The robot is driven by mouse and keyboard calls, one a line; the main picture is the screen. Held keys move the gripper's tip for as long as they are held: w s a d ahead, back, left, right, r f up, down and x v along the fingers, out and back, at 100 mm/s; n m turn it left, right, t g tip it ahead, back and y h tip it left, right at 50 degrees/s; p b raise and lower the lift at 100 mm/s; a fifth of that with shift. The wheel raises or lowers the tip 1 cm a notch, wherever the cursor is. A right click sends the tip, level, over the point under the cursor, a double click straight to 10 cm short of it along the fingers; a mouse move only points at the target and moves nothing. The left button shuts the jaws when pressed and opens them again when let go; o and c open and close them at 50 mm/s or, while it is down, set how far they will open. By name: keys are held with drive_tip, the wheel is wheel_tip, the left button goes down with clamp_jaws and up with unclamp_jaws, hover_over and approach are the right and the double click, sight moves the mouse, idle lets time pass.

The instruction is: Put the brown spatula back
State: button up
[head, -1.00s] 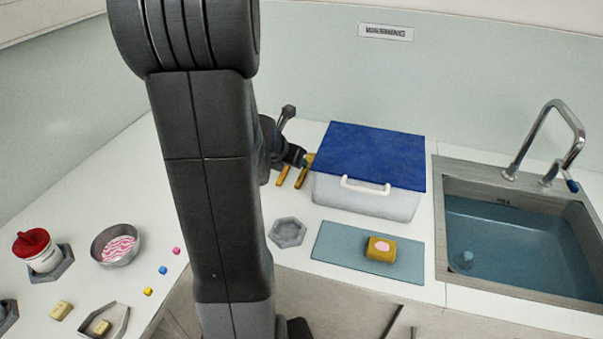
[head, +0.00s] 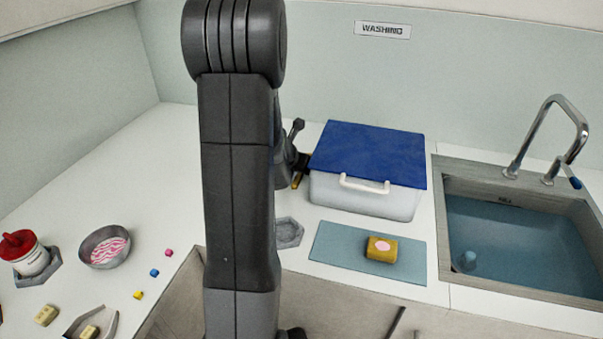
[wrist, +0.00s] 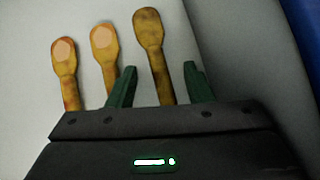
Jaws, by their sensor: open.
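Three wooden utensils stand or lie side by side in the wrist view. The rightmost is the darkest and looks like the brown spatula (wrist: 149,29); the other two, a left one (wrist: 64,58) and a middle one (wrist: 104,45), have paler faces on their heads. My gripper (wrist: 158,84) is open, with a green finger on either side of the brown one's handle. Its head reaches out beyond the fingertips, and I cannot tell whether the fingers touch it. In the head view my arm hides most of the gripper; a yellow-brown utensil piece (head: 296,181) shows beside it.
A blue-lidded box (head: 366,153) stands just right of the gripper. In front are a grey hexagonal holder (head: 287,232) and a blue-grey mat (head: 337,249) with a sponge (head: 381,250). A sink (head: 523,238) is at right; a bowl (head: 96,254) and red-lidded jar (head: 30,260) at left.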

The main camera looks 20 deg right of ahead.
clamp_jaws()
drive_tip(key=shift+r, duration=0.15)
